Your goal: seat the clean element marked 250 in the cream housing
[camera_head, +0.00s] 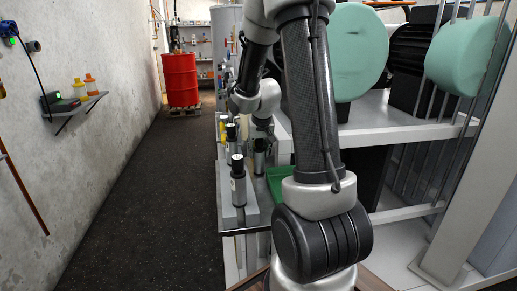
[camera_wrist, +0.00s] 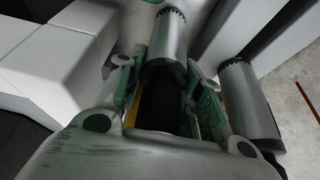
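In the wrist view, my gripper (camera_wrist: 166,75) has its two green-padded fingers on either side of a dark cylinder with a silver knurled end (camera_wrist: 166,40). Whether both pads press on it is not clear. A yellow strip shows beside the left finger. A similar silver and black cylinder (camera_wrist: 248,100) is at the right, outside the fingers. In the head view, a black cylinder with a pale top and label (camera_head: 238,182) stands upright on a pale block (camera_head: 249,206) at the bench's near end. No number 250 is legible. I cannot identify the cream housing for certain.
Another dark cylinder (camera_head: 259,157) and a yellow-marked one (camera_head: 231,133) stand farther along the bench. A green tray (camera_head: 275,187) lies beside my arm. Racks with pale green drums (camera_head: 357,52) are at the right. The dark floor (camera_head: 140,210) at left is clear.

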